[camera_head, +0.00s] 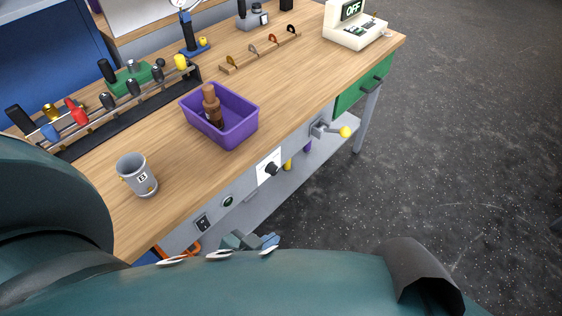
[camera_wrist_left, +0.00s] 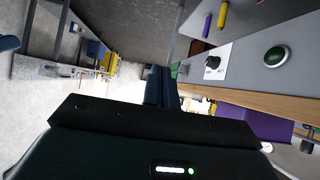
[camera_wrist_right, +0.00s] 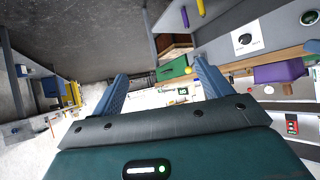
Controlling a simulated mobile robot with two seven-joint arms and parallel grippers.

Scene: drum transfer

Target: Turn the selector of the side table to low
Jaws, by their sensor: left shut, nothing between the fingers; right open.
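The selector is a black knob (camera_head: 271,169) on a white plate (camera_head: 265,158), set in the grey front panel of the side table. Its marks are too small to read. The knob (camera_wrist_left: 212,62) is right of the fingers in the left wrist view, and the knob (camera_wrist_right: 245,39) is up and right in the right wrist view. My left gripper (camera_head: 266,241) is shut and empty, low in front of the panel and apart from the knob. Its closed fingers (camera_wrist_left: 161,86) show in the left wrist view. My right gripper (camera_wrist_right: 163,80) is open, with nothing between its fingers.
A green button (camera_head: 228,201), a black switch (camera_head: 202,222) and a yellow-ended lever (camera_head: 345,132) share the front. On top stand a grey mug (camera_head: 137,175), a purple bin (camera_head: 240,133) holding a brown bottle, and a tool rack. The dark floor at right is clear.

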